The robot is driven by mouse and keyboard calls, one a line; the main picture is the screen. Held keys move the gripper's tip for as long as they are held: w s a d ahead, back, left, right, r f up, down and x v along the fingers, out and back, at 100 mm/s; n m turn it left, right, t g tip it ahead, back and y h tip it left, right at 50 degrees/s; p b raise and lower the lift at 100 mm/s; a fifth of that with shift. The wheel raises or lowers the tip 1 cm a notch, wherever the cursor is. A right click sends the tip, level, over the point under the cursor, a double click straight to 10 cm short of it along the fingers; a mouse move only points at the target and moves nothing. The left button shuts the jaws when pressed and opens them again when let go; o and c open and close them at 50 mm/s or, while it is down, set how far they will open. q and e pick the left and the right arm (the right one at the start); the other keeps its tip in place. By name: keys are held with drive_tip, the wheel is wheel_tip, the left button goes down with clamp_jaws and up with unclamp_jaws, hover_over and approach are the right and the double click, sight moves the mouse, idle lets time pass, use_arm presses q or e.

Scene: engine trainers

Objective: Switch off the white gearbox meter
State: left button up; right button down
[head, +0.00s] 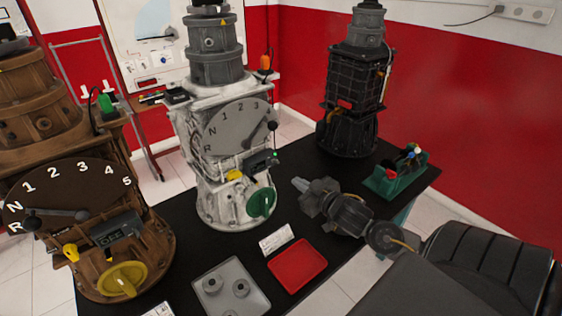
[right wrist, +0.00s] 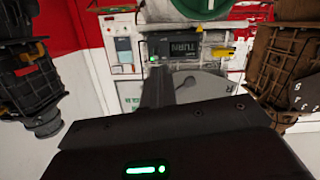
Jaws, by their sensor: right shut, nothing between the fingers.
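The white gearbox (head: 213,190) stands upright on the black table in the middle of the head view. Its meter (head: 259,163) is a small dark box on the front, below the grey numbered dial (head: 238,126). A small green light (head: 275,154) glows at the meter's right end. In the right wrist view the meter (right wrist: 188,49) appears inverted, with lettering on its face and the green light (right wrist: 153,58) lit. My right gripper (head: 300,184) is shut and empty, in front and to the right of the gearbox, apart from it. My left gripper is not in view.
A brown gearbox (head: 150,258) stands left, a black one (head: 348,128) behind right. A red tray (head: 298,266), grey tray (head: 214,297) and green holder (head: 392,183) are on the table.

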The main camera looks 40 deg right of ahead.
wheel_tip(320, 180, up, 6)
drive_tip(key=w+n+t+y, duration=0.1)
drive_tip(key=w, duration=0.1)
drive_tip(key=shift+d+f+t+y, duration=0.2)
drive_tip(key=shift+d+t+y, duration=0.1)
drive_tip(key=shift+d+t, duration=0.15)
drive_tip(key=p, duration=0.3)
hover_over(275, 161)
drive_tip(key=s, duration=0.2)
drive_tip(key=shift+s+f+p, duration=0.2)
drive_tip(key=shift+f+p, duration=0.25)
drive_tip(key=shift+f, duration=0.55)
drive_tip(key=shift+s+f+p, duration=0.15)
drive_tip(key=shift+f+p, duration=0.25)
drive_tip(key=shift+f, duration=0.6)
